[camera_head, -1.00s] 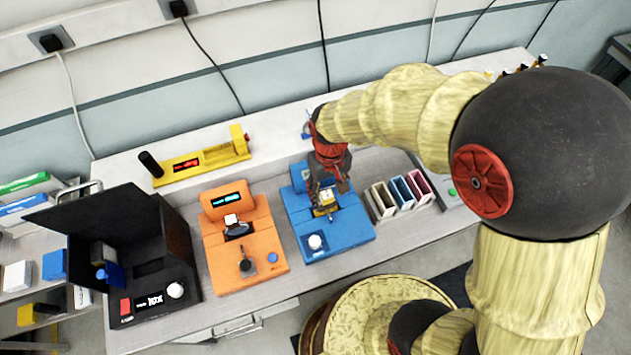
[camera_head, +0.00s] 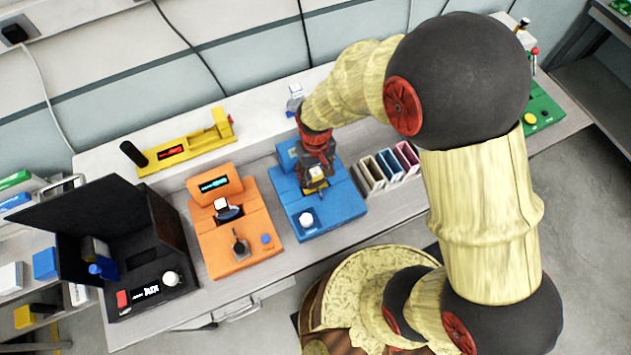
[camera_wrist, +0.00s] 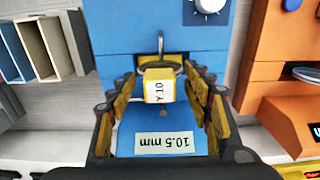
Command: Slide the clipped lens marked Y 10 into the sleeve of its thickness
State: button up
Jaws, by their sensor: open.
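The clip marked Y 10 (camera_wrist: 159,88) is a small yellow block with a white label, at the blue device (camera_head: 334,214). Part of a lens rim shows behind it in the wrist view; the rest is hidden. A label on the blue device reads 10.5 mm. My gripper (camera_wrist: 160,110) is open, with one finger on each side of the clip and a gap to it on both sides. In the head view my gripper (camera_head: 316,172) is over the blue device. Several sleeves (camera_head: 385,167), cream, blue and pink, stand in a row to its right.
An orange device (camera_head: 238,252) with another clipped lens stands left of the blue one. A black open box (camera_head: 150,235) is farther left. A yellow device (camera_head: 185,150) lies behind, and a green device (camera_head: 545,108) is far right.

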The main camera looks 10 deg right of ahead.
jog(key=shift+c, duration=0.5)
jog(key=c, duration=1.1)
grip_shut()
